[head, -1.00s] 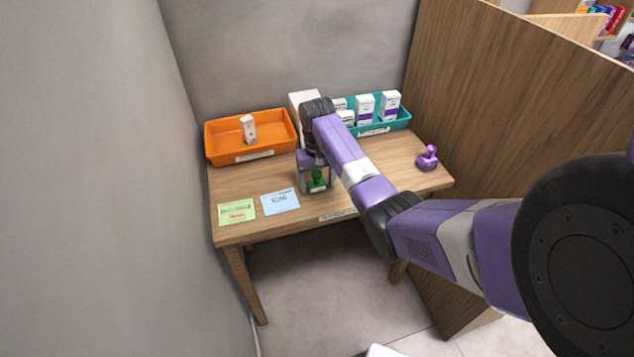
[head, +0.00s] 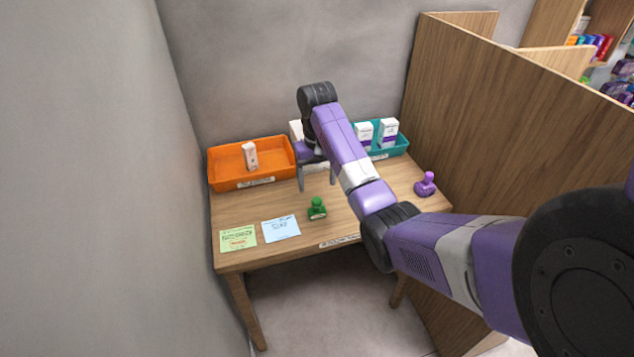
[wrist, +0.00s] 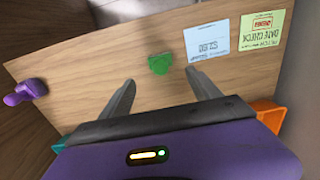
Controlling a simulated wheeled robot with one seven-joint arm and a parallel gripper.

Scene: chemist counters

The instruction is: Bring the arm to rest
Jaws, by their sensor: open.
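My gripper (head: 317,177) is open and empty, raised above the wooden table (head: 345,215). In the wrist view my gripper (wrist: 160,92) shows two spread fingers with nothing between them. The green stamp (head: 317,208) stands on the table in front of my gripper, apart from it. The green stamp also shows in the wrist view (wrist: 160,63), beyond the fingertips. My arm reaches in from the right and hides part of the teal tray and a white box behind it.
A teal tray (head: 403,145) holds several white boxes. A purple stamp (head: 425,184) stands at the right. Green (head: 238,238) and blue (head: 281,229) cards lie at front left. A wooden partition (head: 490,140) bounds the right side.

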